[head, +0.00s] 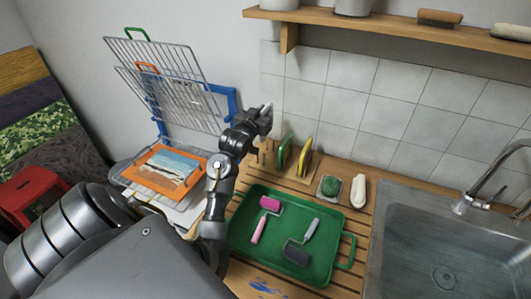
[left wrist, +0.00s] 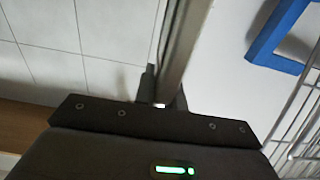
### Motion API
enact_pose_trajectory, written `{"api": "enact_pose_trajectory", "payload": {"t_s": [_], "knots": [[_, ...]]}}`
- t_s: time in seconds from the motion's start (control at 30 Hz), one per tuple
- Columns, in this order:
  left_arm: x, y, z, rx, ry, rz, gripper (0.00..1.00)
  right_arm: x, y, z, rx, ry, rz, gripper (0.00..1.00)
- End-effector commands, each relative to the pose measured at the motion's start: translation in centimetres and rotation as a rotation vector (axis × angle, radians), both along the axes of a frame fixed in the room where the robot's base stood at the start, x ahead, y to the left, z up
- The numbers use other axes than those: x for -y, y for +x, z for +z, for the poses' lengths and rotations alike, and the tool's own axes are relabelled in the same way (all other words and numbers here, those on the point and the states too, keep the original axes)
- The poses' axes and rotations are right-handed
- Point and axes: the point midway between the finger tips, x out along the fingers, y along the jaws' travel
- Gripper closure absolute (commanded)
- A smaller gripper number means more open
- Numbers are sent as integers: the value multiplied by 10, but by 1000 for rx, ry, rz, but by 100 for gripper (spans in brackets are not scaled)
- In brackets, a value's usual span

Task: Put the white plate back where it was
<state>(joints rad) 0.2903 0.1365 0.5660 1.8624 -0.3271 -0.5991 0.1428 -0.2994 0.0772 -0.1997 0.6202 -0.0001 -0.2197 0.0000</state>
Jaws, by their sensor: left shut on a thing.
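My left gripper (head: 266,112) is raised above the left end of a wooden slotted rack (head: 267,157), in front of the tiled wall. In the left wrist view its fingers (left wrist: 164,98) are shut on a thin, greyish strip, which looks like the white plate (left wrist: 184,45) seen edge-on. In the head view the plate does not stand out from the pale wall. A green plate (head: 285,150) and a yellow plate (head: 304,158) stand upright in the rack, to the right of the gripper. My right gripper is not in view.
A green tray (head: 240,245) with paint rollers lies on the slatted counter. A scrubber (head: 329,186) and a white bar (head: 358,191) sit near the sink (head: 420,225). A wire drying rack (head: 165,75) with a blue frame stands left; a shelf (head: 400,22) hangs above.

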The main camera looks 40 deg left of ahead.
Motion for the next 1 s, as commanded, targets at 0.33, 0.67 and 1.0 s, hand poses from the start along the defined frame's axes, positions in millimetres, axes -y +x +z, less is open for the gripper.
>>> {"api": "enact_pose_trajectory", "payload": {"t_s": [0.33, 0.67, 1.0], "knots": [[1, 0, -52, -1, -3, -2, 100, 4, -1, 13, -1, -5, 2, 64], [1, 0, -72, -2, -2, -3, 100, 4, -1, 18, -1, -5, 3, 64], [1, 0, -98, 2, 2, -2, 100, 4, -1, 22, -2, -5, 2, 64]]}}
